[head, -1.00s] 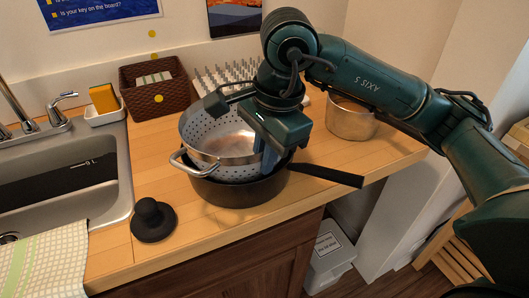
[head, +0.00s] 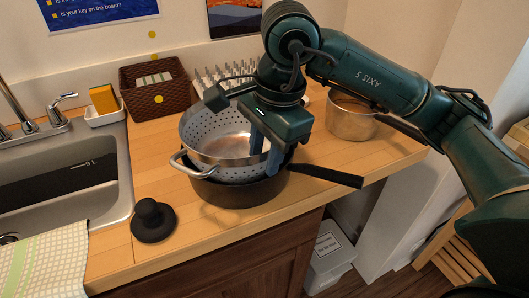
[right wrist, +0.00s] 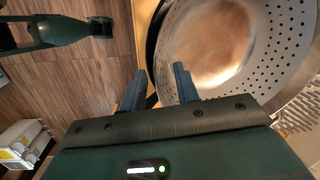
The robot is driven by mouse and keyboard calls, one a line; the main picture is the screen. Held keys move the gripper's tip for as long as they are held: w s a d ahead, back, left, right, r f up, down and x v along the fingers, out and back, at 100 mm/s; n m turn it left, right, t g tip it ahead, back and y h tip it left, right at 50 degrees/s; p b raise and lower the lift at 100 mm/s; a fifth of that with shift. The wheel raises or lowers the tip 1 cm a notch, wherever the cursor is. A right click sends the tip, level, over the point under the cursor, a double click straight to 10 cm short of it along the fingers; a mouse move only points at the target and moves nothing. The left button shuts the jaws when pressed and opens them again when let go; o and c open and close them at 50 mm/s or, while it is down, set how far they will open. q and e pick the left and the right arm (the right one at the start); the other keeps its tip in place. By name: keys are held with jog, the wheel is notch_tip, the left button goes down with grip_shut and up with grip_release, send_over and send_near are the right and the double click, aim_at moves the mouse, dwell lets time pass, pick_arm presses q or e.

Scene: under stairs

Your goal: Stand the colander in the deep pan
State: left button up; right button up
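The grey metal colander (head: 205,143), with a perforated wall and a loop handle, sits in the black deep pan (head: 240,193). Its rim stands above the pan's rim; whether it rests level on the pan's bottom I cannot tell. The pan stands on the wooden counter, its long handle pointing right. My right gripper (head: 265,155) is open at the colander's right side, fingers pointing down and apart, one on the inner side of the wall and one outside. The right wrist view shows the parted fingers (right wrist: 157,88) near the colander's wall (right wrist: 275,50). My left gripper is not in view.
A black knobbed lid-like object (head: 153,221) lies at the counter's front left, beside the sink (head: 118,185). A metal pot (head: 350,120) stands to the right. A brown basket (head: 150,110) and a spiked rack (head: 215,82) stand behind. Bare counter lies left of the pan.

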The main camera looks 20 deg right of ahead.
pick_arm(q)
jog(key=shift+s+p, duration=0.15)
jog(key=shift+p, duration=0.25)
pick_arm(e)
notch_tip(320, 180, up, 11)
jog(key=s+d, duration=0.1)
jog(key=shift+d, duration=0.15)
jog(key=shift+s, duration=0.1)
